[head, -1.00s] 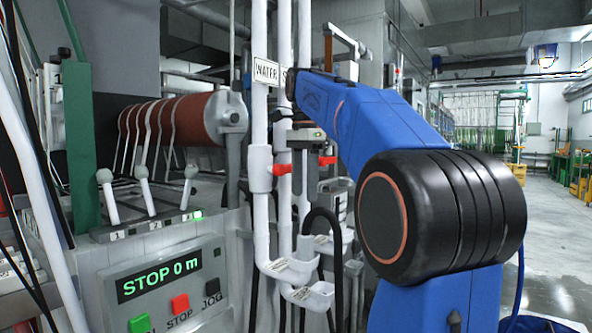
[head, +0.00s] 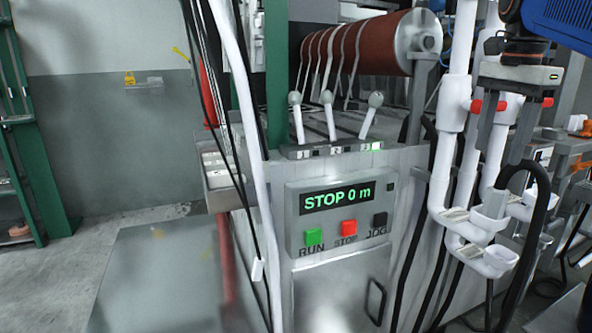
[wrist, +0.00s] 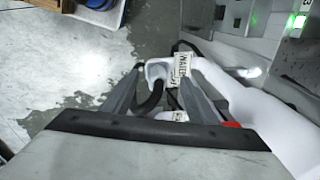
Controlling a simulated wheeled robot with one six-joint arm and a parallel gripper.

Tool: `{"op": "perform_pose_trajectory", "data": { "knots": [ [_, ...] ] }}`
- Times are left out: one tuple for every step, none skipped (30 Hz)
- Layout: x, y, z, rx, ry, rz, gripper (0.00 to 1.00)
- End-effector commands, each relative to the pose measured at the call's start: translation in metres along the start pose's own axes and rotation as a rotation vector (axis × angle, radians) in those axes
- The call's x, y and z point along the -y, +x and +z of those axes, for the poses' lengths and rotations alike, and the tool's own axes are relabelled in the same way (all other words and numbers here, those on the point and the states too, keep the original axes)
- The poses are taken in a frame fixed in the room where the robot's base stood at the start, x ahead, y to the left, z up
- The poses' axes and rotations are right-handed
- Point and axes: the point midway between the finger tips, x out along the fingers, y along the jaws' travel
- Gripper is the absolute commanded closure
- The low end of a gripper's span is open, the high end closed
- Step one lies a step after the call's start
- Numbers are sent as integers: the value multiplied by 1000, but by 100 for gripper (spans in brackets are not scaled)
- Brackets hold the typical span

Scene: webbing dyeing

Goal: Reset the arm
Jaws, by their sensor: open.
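My gripper (head: 502,148) hangs below my blue arm at the upper right of the head view. Its fingers are apart, with no object held between them. It is in front of or beside the white pipes (head: 451,130) with red valve handles; the exact gap is hard to judge. In the wrist view, my gripper (wrist: 163,72) points down over a white pipe (wrist: 220,75) with a WATER label (wrist: 183,68) and a black hose (wrist: 152,98). Most of my arm is out of view.
A control panel (head: 338,262) reads STOP 0 m, with green, red and black buttons. Three levers (head: 329,115) stand above it, below a red-brown roller (head: 375,45) carrying webbing strands. White cups (head: 491,228) and a black hose (head: 540,195) are below my gripper. Floor (head: 60,270) is open at left.

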Motion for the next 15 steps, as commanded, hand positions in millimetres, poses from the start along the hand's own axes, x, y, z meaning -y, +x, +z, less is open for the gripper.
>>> {"op": "perform_pose_trajectory", "data": {
  "knots": [
    [-8, 14, 12, -6, -71, -14, 47],
    [-11, 22, 19, -11, -116, -24, 47],
    [-16, 34, 27, -19, -176, -37, 47],
    [-20, 43, 33, -24, -221, -46, 47],
    [-24, 52, 39, -30, -266, -55, 47],
    [-30, 64, 46, -38, -327, -68, 47],
    [-34, 74, 52, -45, -371, -77, 47],
    [-38, 84, 58, -51, -416, -86, 47],
    [-45, 97, 66, -61, -476, -98, 47],
    [-50, 107, 71, -68, -521, -106, 47],
    [-54, 118, 77, -75, -566, -115, 47],
    [-61, 131, 84, -87, -625, -127, 47],
    [-66, 142, 90, -95, -670, -135, 47],
    [-72, 153, 95, -104, -715, -144, 47],
    [-80, 168, 102, -115, -774, -154, 47]
  ]
}}
